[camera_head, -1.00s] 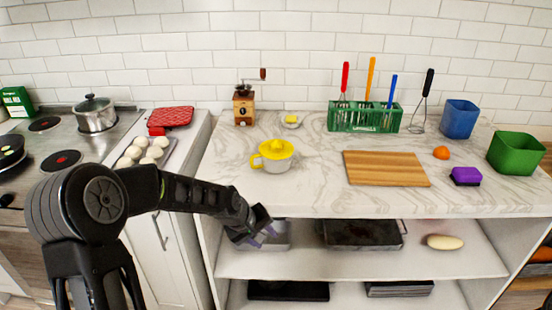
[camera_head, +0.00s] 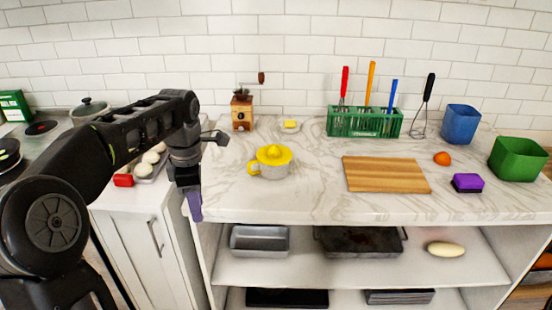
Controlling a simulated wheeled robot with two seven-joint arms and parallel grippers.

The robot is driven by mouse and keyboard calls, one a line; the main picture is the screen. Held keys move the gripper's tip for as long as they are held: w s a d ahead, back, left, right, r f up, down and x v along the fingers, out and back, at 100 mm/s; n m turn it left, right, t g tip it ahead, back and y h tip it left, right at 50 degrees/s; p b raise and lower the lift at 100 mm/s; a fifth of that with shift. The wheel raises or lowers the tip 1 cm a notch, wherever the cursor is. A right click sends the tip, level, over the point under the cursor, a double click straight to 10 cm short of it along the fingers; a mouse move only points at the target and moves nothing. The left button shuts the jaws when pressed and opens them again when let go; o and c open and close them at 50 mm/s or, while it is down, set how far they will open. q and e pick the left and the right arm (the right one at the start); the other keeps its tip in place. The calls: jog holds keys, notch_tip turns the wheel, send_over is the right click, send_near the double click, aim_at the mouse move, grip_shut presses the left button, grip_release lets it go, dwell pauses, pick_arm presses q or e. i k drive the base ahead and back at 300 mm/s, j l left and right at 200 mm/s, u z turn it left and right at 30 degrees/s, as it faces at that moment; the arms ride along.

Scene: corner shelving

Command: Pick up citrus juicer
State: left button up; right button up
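The citrus juicer (camera_head: 272,162) has a yellow top and handle and a pale cup body. It stands upright on the marble counter, left of the middle, with its handle toward the left. My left gripper (camera_head: 195,208) hangs fingers-down at the counter's front left corner, to the left of and nearer than the juicer, and apart from it. Its purple fingertips overlap in this view, so I cannot tell whether it is open or shut. Nothing shows in it. My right gripper is not in view.
A wooden coffee grinder (camera_head: 242,112) and a small butter dish (camera_head: 289,125) stand behind the juicer. A cutting board (camera_head: 385,174) lies to its right, with a green utensil rack (camera_head: 364,122) behind. The counter around the juicer is clear.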

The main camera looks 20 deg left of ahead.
aim_at(274, 161)
jog(key=i, duration=0.9)
